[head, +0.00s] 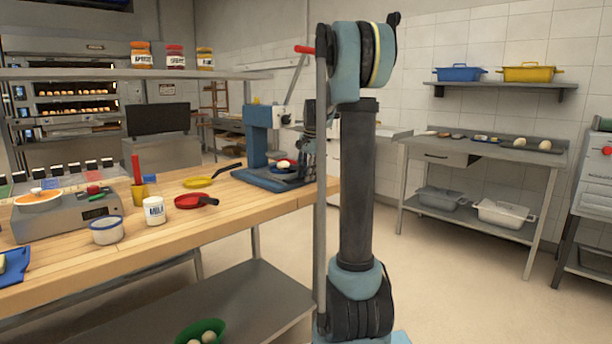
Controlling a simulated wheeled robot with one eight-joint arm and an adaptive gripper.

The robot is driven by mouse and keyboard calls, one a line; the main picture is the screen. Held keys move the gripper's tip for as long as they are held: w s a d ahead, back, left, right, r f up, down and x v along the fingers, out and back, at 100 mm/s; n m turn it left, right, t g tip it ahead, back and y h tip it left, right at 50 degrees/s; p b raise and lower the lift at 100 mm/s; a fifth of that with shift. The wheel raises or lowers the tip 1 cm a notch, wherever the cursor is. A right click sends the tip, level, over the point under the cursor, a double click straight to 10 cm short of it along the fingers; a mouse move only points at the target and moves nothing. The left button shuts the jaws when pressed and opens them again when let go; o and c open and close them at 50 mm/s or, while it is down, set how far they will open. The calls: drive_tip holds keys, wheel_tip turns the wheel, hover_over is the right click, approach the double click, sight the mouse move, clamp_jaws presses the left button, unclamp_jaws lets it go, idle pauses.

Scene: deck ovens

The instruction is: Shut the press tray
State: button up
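The blue press (257,135) stands at the far right end of the wooden counter. Its lever, with a red handle (304,49), points up. The press tray (262,181) is low at its front, a blue slab with a dark plate and a pale round piece above it. How far the tray stands out I cannot tell. My arm rises in front of the press's right side and hides part of it. Grey and dark parts that look like my gripper (311,118) show beside the press, mostly behind my arm; its fingers cannot be made out.
The wooden counter (150,245) holds a scale (65,215), a milk jar (154,211), a red pan (190,201) and a yellow pan (199,183). A steel shelf (150,74) with jars spans above. A steel table (480,152) stands at the right; the floor between is clear.

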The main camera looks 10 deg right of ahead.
drive_tip(key=shift+c, duration=0.2)
clamp_jaws()
drive_tip(key=shift+w+a+r, duration=0.1)
drive_tip(key=shift+w+a, duration=0.6)
drive_tip(key=shift+w, duration=0.3)
drive_tip(key=shift+w+a, duration=0.7)
drive_tip(key=shift+w, duration=0.25)
drive_tip(key=shift+o, duration=0.2)
unclamp_jaws()
drive_tip(key=shift+s+d+r, duration=0.1)
drive_tip(key=shift+r, duration=0.3)
wheel_tip(320, 180, up, 11)
drive_tip(key=s+d, duration=0.1)
drive_tip(key=shift+s, duration=0.2)
